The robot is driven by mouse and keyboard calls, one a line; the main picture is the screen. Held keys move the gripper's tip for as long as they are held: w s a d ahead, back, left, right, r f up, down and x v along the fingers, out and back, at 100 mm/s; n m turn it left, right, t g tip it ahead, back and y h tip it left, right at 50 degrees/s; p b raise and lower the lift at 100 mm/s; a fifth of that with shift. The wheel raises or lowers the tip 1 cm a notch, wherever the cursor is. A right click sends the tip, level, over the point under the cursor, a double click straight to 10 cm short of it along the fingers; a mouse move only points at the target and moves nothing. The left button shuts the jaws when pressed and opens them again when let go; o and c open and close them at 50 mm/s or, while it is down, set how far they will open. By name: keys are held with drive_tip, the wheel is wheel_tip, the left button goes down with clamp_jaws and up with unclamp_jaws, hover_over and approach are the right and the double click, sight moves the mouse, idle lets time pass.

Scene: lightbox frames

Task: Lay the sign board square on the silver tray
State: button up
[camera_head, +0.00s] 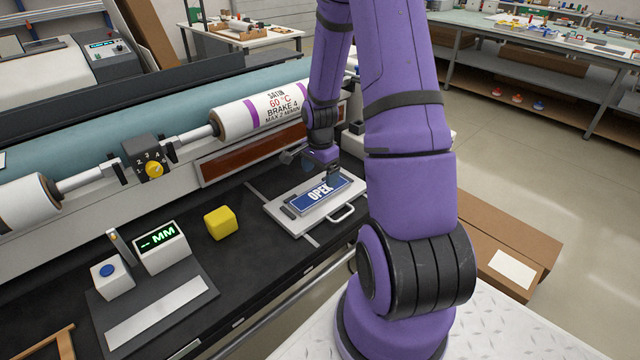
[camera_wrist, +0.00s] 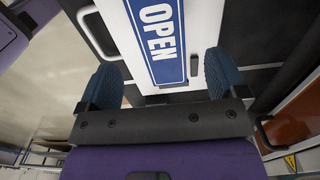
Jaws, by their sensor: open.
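The sign board (camera_head: 318,194) is a blue plate with a white border and white "OPEN" lettering. It lies flat on the silver tray (camera_head: 307,222), lengthwise and looking roughly in line with its edges. In the wrist view the sign board (camera_wrist: 156,38) runs up out of frame, with the pale tray (camera_wrist: 202,22) around it. My gripper (camera_head: 324,166) is over the far end of the sign. In the wrist view its two dark blue fingers (camera_wrist: 160,80) are spread wide, one on each side of the sign's near end, with gaps to it.
The tray has a handle (camera_head: 343,214) on its front side. A yellow block (camera_head: 220,223) and a gauge with a green display (camera_head: 162,246) stand to the left on the black bench (camera_head: 245,262). A long white roller (camera_head: 262,110) runs behind.

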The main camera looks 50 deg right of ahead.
wheel_tip(320, 180, up, 6)
wheel_tip(320, 180, up, 9)
drive_tip(key=n+t, duration=0.1)
drive_tip(key=n, duration=0.3)
hover_over(319, 192)
drive_tip(key=a, duration=0.5)
drive_tip(key=s+a+r+n+t+h, duration=0.1)
drive_tip(key=s+a+r+n, duration=0.35)
drive_tip(key=a+r, duration=0.35)
drive_tip(key=s+a+r+n+t, duration=0.1)
drive_tip(key=s+a+r+n, duration=0.3)
drive_tip(key=s, duration=0.3)
drive_tip(key=s+a+r+n+t+y, duration=0.1)
drive_tip(key=s+a+r+n+t, duration=0.1)
drive_tip(key=s+a+r+n, duration=0.3)
wheel_tip(319, 192, up, 2)
drive_tip(key=shift+s+a+r+n, duration=0.2)
drive_tip(key=shift+s+n, duration=0.35)
drive_tip(key=shift+s, duration=0.45)
